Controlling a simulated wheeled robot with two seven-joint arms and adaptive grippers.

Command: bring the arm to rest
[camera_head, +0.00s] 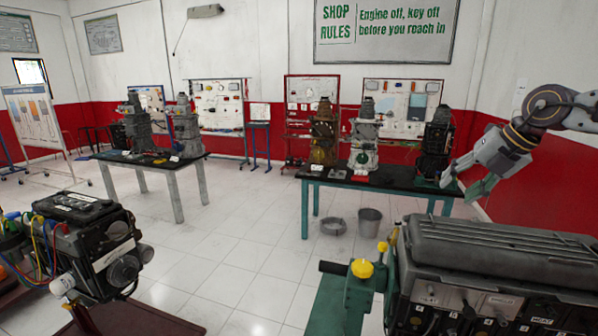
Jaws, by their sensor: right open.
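My right arm comes in from the right edge, high in the view. My right gripper (468,186) hangs at its end, pointing down and left, open, with nothing seen between its fingers. In the picture it lies above the big engine trainer (500,262) at the lower right and overlaps the right end of the far table. It appears apart from the trainer. My left arm and gripper are not in view.
A second engine unit (95,245) with coloured wires stands at the lower left. Two tables, a left one (150,160) and a right one (400,184), carry engine parts farther back. A grey bucket (370,222) stands on the floor. The tiled floor (235,250) between is clear.

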